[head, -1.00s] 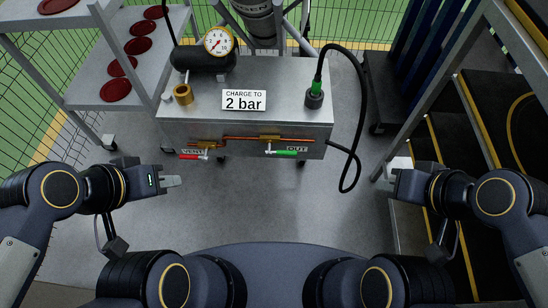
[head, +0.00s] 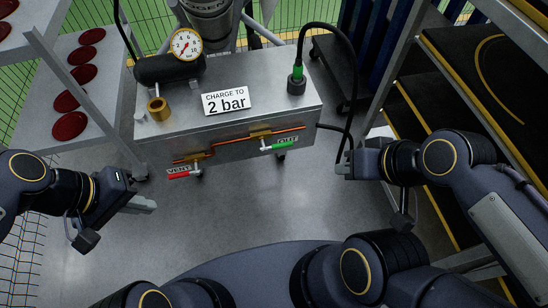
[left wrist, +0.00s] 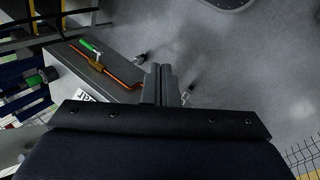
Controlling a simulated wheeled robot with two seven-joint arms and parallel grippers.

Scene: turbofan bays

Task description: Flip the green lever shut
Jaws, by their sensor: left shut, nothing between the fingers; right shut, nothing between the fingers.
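The green lever (head: 277,147) is on the front face of the grey cart (head: 225,155), at the right end of a copper pipe under the OUT label. It lies about level along the front. It also shows in the left wrist view (left wrist: 90,46). A red lever (head: 179,175) sits further left under the VENT label. My left gripper (head: 148,207) is shut and empty, low and left of the cart front, apart from both levers. It shows in the left wrist view (left wrist: 158,80). My right gripper (head: 343,169) is shut and empty, to the right of the green lever and apart from it.
A pressure gauge (head: 186,44), a brass fitting (head: 158,109), a "2 bar" sign (head: 227,101) and a hose connector (head: 297,80) stand on the cart. A shelf with red discs (head: 70,125) is left, a black-and-yellow rack (head: 440,120) right. Floor before the cart is clear.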

